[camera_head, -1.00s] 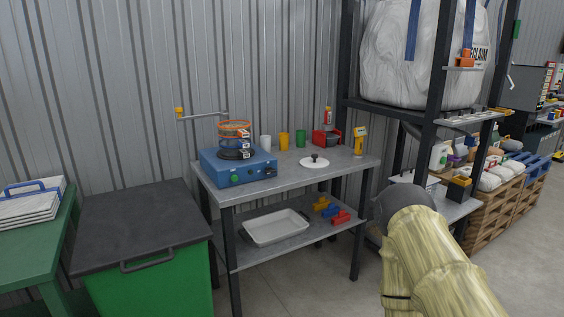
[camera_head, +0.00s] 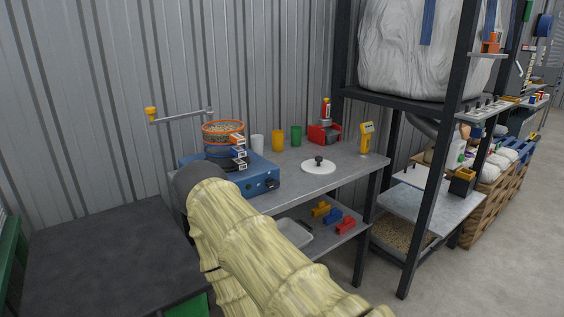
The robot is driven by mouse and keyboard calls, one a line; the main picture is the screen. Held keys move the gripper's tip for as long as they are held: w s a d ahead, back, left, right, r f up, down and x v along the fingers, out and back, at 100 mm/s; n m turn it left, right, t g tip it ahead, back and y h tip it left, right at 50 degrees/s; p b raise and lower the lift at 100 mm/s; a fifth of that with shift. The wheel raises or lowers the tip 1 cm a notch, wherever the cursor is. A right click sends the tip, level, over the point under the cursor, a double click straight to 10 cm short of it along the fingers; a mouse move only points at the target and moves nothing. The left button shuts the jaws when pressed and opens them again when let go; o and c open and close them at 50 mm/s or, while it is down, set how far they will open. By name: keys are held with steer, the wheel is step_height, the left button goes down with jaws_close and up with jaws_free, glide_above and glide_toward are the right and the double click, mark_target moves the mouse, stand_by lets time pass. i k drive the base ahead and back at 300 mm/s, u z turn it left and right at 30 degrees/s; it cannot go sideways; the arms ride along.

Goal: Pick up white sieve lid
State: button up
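The white sieve lid (camera_head: 318,168) is a round white disc with a black knob on top. It lies flat on the grey workbench (camera_head: 300,185), right of the blue sieve shaker (camera_head: 262,178). A sieve stack with an orange rim (camera_head: 223,128) stands on the shaker. My arm, in a pale yellow cover, crosses the lower middle of the view and hides part of the bench and shaker. My gripper is not visible in this view. Nothing touches the lid.
White, yellow (camera_head: 278,141) and green (camera_head: 296,136) cups stand behind the lid. A red device (camera_head: 324,132) and a yellow handheld meter (camera_head: 366,137) stand at the back right. A dark rack post (camera_head: 436,160) rises right of the bench. A dark-lidded green bin (camera_head: 100,255) is at left.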

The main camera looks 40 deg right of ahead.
mark_target(318, 167)
steer(key=z, duration=0.2)
steer(key=i, duration=0.8)
steer(key=z, duration=1.15)
steer(key=i, duration=0.5)
steer(key=z, duration=0.55)
